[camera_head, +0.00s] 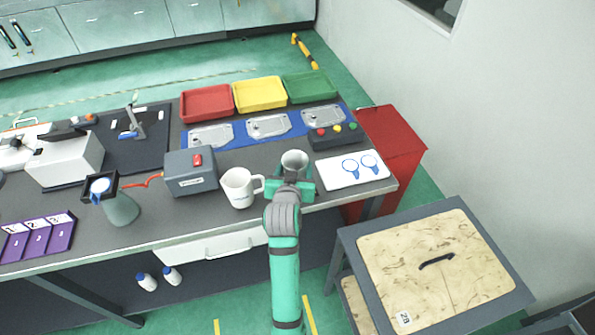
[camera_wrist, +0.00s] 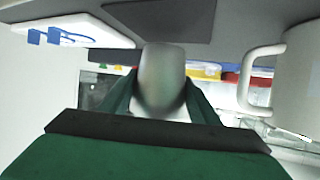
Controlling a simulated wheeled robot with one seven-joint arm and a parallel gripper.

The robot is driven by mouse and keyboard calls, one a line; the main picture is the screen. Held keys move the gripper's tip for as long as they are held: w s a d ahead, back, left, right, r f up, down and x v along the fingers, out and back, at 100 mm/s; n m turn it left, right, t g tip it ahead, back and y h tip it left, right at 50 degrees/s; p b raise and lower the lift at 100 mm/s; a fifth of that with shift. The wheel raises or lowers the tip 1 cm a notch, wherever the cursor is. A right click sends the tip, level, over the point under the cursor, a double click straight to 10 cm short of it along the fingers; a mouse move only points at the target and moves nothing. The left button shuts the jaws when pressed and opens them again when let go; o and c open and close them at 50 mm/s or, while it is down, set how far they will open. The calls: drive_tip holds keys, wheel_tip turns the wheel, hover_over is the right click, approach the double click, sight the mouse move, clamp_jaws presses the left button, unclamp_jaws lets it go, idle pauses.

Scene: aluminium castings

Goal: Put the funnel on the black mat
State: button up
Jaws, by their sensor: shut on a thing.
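The funnel (camera_head: 295,162) is a light grey, open-topped piece near the front right of the table. My gripper (camera_head: 293,186) is shut on it. In the wrist view the funnel (camera_wrist: 162,82) appears blurred and smooth between the two green fingers. I cannot tell whether its lower end touches the table; my gripper hides it. The black mat (camera_head: 152,148) lies at the back left of the table. A small stand with a blue part rests on it.
A white mug (camera_head: 238,188) stands just left of my gripper, with a grey box (camera_head: 190,172) beyond it. A white board (camera_head: 346,171) lies to the right, and a button box (camera_head: 334,135) behind. A conical vessel (camera_head: 121,208) stands left, before the mat.

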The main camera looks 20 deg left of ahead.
drive_tip(key=shift+f, duration=0.85)
drive_tip(key=shift+d+f, duration=0.25)
drive_tip(key=shift+f, duration=0.2)
drive_tip(key=shift+s+a+f, duration=0.1)
drive_tip(key=shift+a, duration=0.2)
drive_tip(key=o, duration=1.1)
drive_tip(key=shift+d, duration=0.1)
